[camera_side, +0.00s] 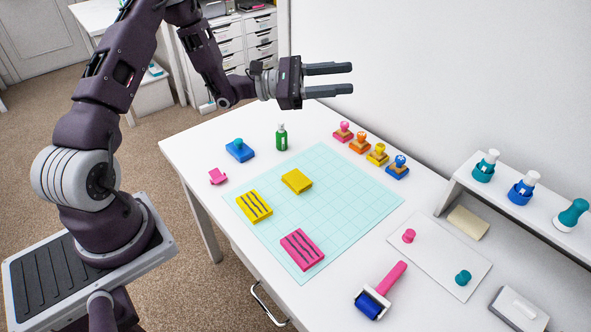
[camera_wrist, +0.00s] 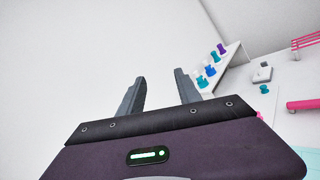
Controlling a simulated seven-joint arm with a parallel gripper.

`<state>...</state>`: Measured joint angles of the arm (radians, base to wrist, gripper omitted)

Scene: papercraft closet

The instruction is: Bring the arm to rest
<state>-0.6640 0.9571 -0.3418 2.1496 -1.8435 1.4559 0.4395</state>
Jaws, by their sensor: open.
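My gripper (camera_side: 338,79) is open and empty. It is held level, well above the back of the white table, with its fingers pointing right in the side view. In the wrist view its two fingers (camera_wrist: 158,92) stand apart with only pale wall between them. My arm is raised and bent over the table's far left part. Nothing touches the fingers.
A pale teal grid mat (camera_side: 335,220) on the white table (camera_side: 210,150) bears striped and yellow blocks (camera_side: 297,181). A shelf (camera_side: 512,192) with bottles is at right.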

